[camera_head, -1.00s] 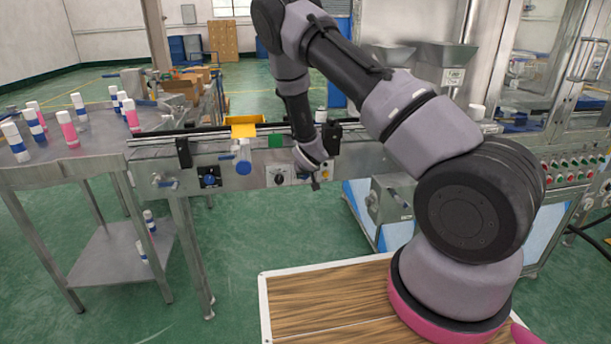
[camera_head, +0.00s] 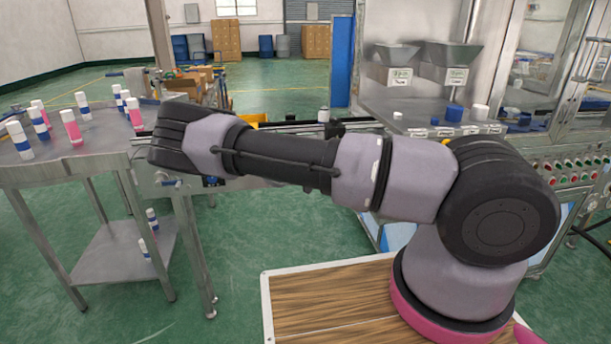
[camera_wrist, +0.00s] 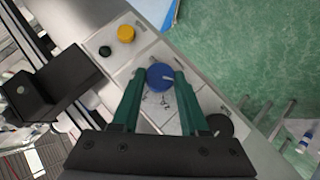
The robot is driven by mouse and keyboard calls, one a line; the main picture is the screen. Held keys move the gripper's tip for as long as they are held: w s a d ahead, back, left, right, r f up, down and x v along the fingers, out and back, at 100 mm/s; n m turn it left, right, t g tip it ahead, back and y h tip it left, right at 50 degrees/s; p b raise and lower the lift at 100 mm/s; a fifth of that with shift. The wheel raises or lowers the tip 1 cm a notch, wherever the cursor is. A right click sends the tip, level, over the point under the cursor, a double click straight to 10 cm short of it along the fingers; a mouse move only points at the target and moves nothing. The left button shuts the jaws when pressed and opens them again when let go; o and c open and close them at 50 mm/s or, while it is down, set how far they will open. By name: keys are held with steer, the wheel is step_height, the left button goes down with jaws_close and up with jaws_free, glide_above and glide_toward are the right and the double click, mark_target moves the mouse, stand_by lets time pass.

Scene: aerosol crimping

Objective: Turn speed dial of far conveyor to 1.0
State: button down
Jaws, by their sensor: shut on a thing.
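The blue speed dial (camera_wrist: 159,77) sits on a pale panel with printed scale marks on the conveyor side in the wrist view. A light pointer mark on it points to the right of the picture. My gripper (camera_wrist: 160,76) has its green fingers on both sides of the dial, shut on it. The scale figures are too small to read. In the head view my arm lies across the conveyor (camera_head: 285,127) and hides the gripper and this dial.
A yellow button (camera_wrist: 126,33) and a small green button (camera_wrist: 105,51) lie beyond the dial. A dark round knob (camera_wrist: 220,125) is at lower right. A black block (camera_wrist: 58,84) stands left of the fingers. A table (camera_head: 75,160) with bottles stands left in the head view.

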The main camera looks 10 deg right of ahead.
steer(key=shift+f, duration=0.15)
stand_by(0.3)
steer(key=shift+c, duration=2.1)
jaws_free()
steer(key=v, duration=1.1)
steer(key=shift+d, duration=0.1)
